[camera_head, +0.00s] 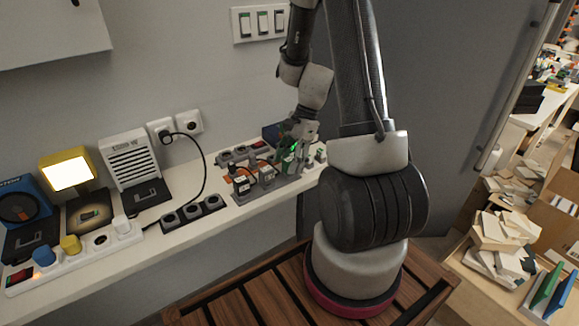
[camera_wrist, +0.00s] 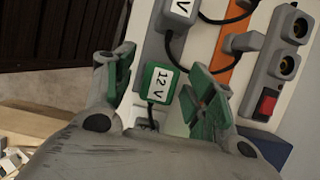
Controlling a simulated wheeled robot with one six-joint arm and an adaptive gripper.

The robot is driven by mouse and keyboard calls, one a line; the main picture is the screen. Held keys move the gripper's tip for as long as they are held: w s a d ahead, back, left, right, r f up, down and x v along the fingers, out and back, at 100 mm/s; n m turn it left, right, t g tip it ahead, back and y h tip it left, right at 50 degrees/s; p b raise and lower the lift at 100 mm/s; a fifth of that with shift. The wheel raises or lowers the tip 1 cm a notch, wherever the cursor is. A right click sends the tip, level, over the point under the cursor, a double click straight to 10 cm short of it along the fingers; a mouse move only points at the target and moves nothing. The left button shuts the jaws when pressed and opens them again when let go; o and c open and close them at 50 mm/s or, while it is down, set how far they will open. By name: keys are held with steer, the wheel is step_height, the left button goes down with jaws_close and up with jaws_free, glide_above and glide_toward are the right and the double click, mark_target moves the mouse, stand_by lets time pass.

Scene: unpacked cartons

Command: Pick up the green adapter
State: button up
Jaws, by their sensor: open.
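The green adapter (camera_wrist: 157,84) has a white label reading 12 V and a black cable. In the wrist view it lies between the two green-padded fingers of my gripper (camera_wrist: 158,64). The fingers are open, with a visible gap on each side of the adapter. In the head view my gripper (camera_head: 297,146) is low over the right end of the shelf, among the adapters. There my gripper and the clutter make the green adapter hard to tell apart from the green finger pads.
A grey adapter (camera_wrist: 181,10) with a white label and a black cable lies beyond the green one. A grey socket strip with a red switch (camera_wrist: 266,104) is at the right, beside an orange strip (camera_wrist: 229,56). A black socket block (camera_head: 193,212) lies further left on the shelf.

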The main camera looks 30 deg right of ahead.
mark_target(289, 159)
jaws_close()
steer(key=shift+r, duration=0.1)
step_height(289, 159, up, 10)
steer(key=shift+f, duration=0.1)
stand_by(0.5)
